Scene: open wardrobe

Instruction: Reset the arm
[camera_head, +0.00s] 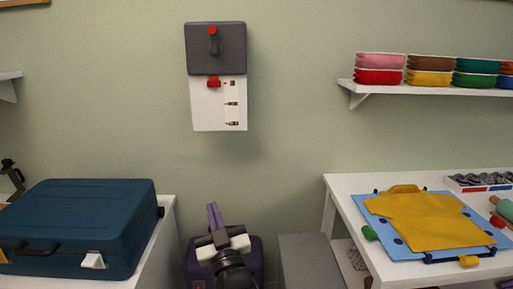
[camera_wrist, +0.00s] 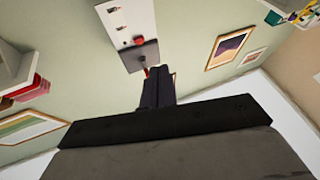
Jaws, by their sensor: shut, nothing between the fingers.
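My gripper (camera_wrist: 157,74) shows in the wrist view with its two dark fingers together and nothing between them. In the head view my gripper (camera_head: 213,208) is low in the middle, pointing up, below the wall box and between the two tables. The wall box has a dark grey cover (camera_head: 216,58) with a red knob and a white panel (camera_head: 218,112) below it. In the wrist view the white panel (camera_wrist: 122,20) appears upside down beyond the fingertips. I cannot tell the exact gap, but no contact shows.
A blue case (camera_head: 85,220) lies shut on the left table. A shelf (camera_head: 430,91) above bears several coloured stacks. A grey block (camera_head: 308,262) stands right of my arm.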

